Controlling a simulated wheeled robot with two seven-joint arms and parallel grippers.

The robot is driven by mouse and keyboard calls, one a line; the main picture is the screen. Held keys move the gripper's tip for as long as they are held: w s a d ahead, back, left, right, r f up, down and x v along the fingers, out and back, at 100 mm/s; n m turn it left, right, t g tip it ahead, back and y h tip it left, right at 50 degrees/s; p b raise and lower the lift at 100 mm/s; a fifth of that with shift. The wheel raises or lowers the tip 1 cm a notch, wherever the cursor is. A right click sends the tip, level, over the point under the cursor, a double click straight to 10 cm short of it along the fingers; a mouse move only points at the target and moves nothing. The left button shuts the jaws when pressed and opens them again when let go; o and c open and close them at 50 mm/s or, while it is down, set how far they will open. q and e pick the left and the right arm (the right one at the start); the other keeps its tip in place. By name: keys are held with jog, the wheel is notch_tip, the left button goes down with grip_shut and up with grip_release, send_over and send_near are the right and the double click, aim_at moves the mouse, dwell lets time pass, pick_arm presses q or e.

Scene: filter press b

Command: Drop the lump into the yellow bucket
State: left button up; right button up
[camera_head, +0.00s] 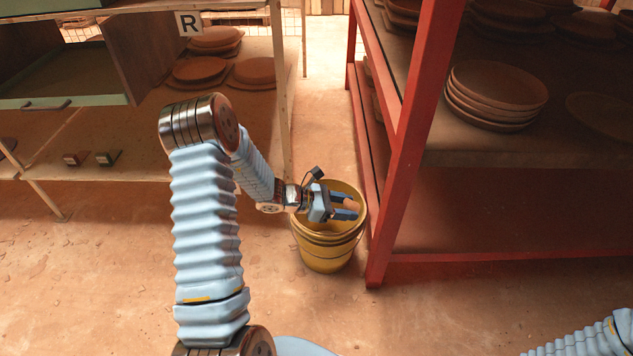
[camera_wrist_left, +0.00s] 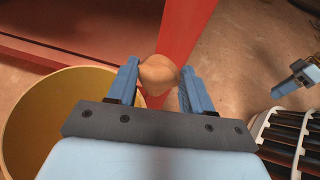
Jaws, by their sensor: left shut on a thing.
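The lump (camera_wrist_left: 158,73) is a small, rounded, tan-orange piece. My left gripper (camera_head: 347,206) is shut on it, with the lump between the two blue fingertips in the left wrist view (camera_wrist_left: 158,85). In the head view the lump (camera_head: 352,203) shows small at the fingertips. The yellow bucket (camera_head: 326,257) stands on the floor, and the fingers overlap the far right part of its mouth. In the left wrist view its rim (camera_wrist_left: 20,100) is at the left, and the lump appears to the right of the opening. How high the lump is above the rim is unclear.
A red rack (camera_head: 410,130) with stacked plates (camera_head: 495,95) stands close to the bucket's right. A shelf with plates (camera_head: 200,70) is at the left. The front floor (camera_head: 90,290) is clear.

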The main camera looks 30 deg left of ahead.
pick_arm(q)
jog(key=w+a+n+t+y+b, duration=0.2)
jog(key=w+a+b, duration=0.45)
jog(key=a, duration=0.55)
jog(key=f+b, duration=0.1)
jog(key=f, duration=0.1)
jog(key=f+b, duration=0.2)
jog(key=f, duration=0.1)
jog(key=shift+w+a+f, duration=0.15)
jog(key=shift+w+f, duration=0.1)
jog(key=shift+f, duration=0.1)
pick_arm(e)
notch_tip(320, 180, down, 12)
jog(key=shift+w+d, duration=0.25)
jog(key=shift+d, duration=0.05)
jog(key=shift+r, duration=0.1)
pick_arm(q)
jog(key=o, duration=1.2)
jog(key=shift+c, duration=0.2)
